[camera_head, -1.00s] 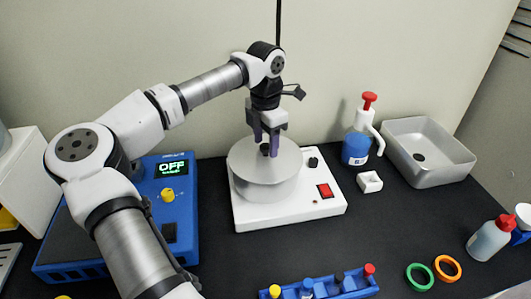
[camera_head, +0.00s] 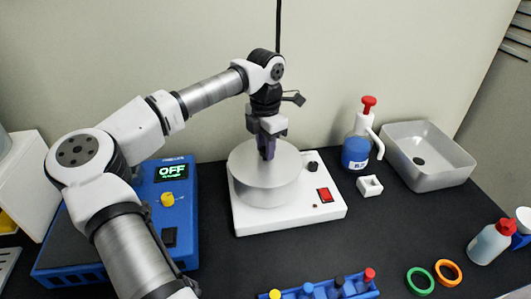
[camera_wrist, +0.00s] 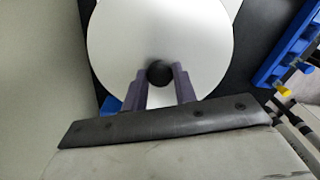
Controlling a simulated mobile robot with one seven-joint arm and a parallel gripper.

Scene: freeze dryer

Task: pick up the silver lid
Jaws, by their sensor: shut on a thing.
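The silver lid (camera_head: 250,157) is a round disc on top of the silver cylindrical vessel (camera_head: 264,188) of the white device. Its black knob (camera_wrist: 159,73) shows in the wrist view, near the middle of the lid (camera_wrist: 125,40). My gripper (camera_head: 268,156) points down over the lid, its purple fingers shut on the knob. In the wrist view, my gripper (camera_wrist: 161,74) has one finger on each side of the knob. In the head view the fingers hide the knob. The lid looks level, and no gap between it and the vessel is visible.
The white base (camera_head: 300,214) has a red switch (camera_head: 326,194). A blue device (camera_head: 150,190) reading OFF stands left. A blue-liquid bottle (camera_head: 356,152) and a grey basin (camera_head: 425,170) stand right. A blue tube rack (camera_head: 320,290) lies in front. Black table around the green ring (camera_head: 420,280) is partly clear.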

